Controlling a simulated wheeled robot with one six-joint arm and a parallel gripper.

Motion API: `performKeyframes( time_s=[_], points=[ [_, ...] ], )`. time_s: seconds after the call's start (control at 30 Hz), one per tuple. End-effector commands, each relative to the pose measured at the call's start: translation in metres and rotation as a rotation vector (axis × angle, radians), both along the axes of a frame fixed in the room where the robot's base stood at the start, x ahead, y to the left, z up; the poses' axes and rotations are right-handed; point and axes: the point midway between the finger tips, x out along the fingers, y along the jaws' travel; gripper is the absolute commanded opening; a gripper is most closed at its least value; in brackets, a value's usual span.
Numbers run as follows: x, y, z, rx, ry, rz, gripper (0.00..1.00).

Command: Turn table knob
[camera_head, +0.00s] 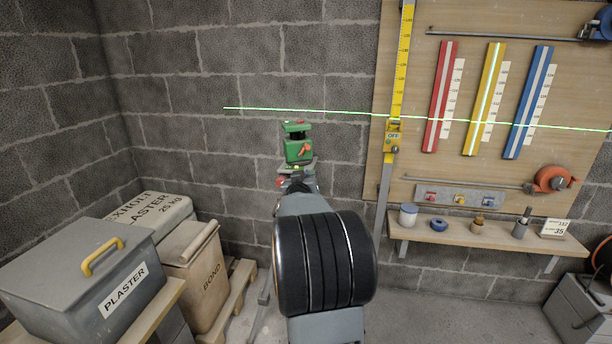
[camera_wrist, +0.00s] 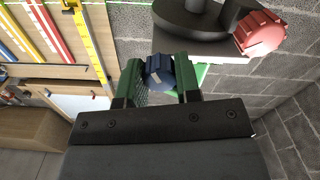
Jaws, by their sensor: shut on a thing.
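A dark blue ribbed knob (camera_wrist: 159,71) sits under a grey platform in the wrist view. My gripper (camera_wrist: 160,82) has its two green-padded fingers on either side of this knob and is shut on it. A red knob (camera_wrist: 262,33) is at the platform's right side, apart from the fingers. In the head view a green laser level (camera_head: 298,150) stands on the platform, with the red knob (camera_head: 281,182) at its lower left. My arm hides the blue knob and the gripper there.
A green laser line crosses the wall and a wooden board holding a yellow staff (camera_head: 402,60) and red, yellow and blue strips. A shelf (camera_head: 470,232) with small items is at right. A grey plaster box (camera_head: 80,270) and bags stand at left.

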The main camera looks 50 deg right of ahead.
Motion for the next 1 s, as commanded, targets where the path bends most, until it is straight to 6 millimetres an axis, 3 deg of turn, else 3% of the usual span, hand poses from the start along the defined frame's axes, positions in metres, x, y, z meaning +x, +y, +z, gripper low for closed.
performKeyframes(
  time_s=[0.17,0.2,0.47,0.77,1.0],
  points=[
    [0.0,0.0,-0.001,0.0,0.0,0.0,0.07],
    [0.0,0.0,-0.001,0.0,0.0,0.0,0.32],
    [0.0,0.0,0.0,0.001,-0.001,0.0,0.57],
    [-0.002,0.003,0.0,0.0,-0.001,0.0,0.57],
    [-0.02,0.034,0.002,-0.001,-0.002,0.002,0.57]
  ],
)
